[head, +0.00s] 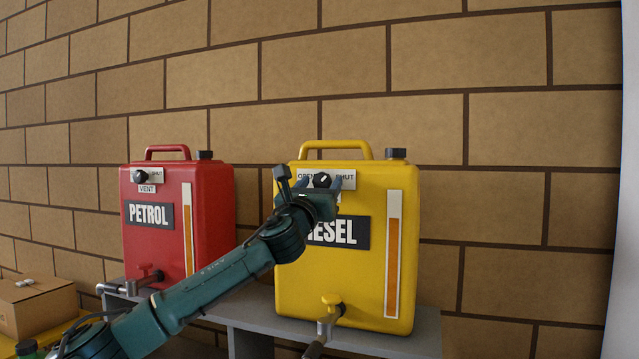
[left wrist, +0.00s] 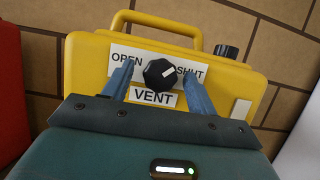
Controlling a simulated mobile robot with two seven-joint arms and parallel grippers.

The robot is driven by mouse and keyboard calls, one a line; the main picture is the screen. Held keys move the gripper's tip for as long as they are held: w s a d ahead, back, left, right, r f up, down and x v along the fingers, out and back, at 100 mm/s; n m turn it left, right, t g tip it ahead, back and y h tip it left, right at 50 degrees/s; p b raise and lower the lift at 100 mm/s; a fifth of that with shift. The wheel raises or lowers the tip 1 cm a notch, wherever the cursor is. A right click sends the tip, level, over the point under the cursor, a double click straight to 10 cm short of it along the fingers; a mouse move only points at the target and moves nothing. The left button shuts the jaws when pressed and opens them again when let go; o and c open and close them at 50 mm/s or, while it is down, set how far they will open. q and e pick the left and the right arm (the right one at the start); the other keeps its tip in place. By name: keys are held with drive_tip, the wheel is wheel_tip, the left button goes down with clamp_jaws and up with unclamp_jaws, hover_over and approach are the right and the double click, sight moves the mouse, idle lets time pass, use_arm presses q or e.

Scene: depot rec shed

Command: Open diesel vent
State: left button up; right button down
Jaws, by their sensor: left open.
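The yellow diesel tank (head: 350,270) stands on a grey shelf, its label partly hidden by my left arm. Its black round vent knob (head: 322,180) sits on a white plate near the top, between OPEN on the left and SHUT on the right. In the left wrist view the knob (left wrist: 158,74) has a white mark pointing right and slightly up, toward SHUT. My left gripper (head: 324,184) is open in front of the plate, with one blue finger on each side of the knob. In the left wrist view, gaps show between fingers and knob. My right gripper is not in view.
A red petrol tank (head: 207,222) with its own vent knob stands to the left on the shelf (head: 415,341). A tap (head: 331,308) sticks out low on the diesel tank. A cardboard box (head: 38,305) is at lower left. A brick wall is behind.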

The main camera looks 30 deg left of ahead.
use_arm(q)
drive_tip(key=c, duration=1)
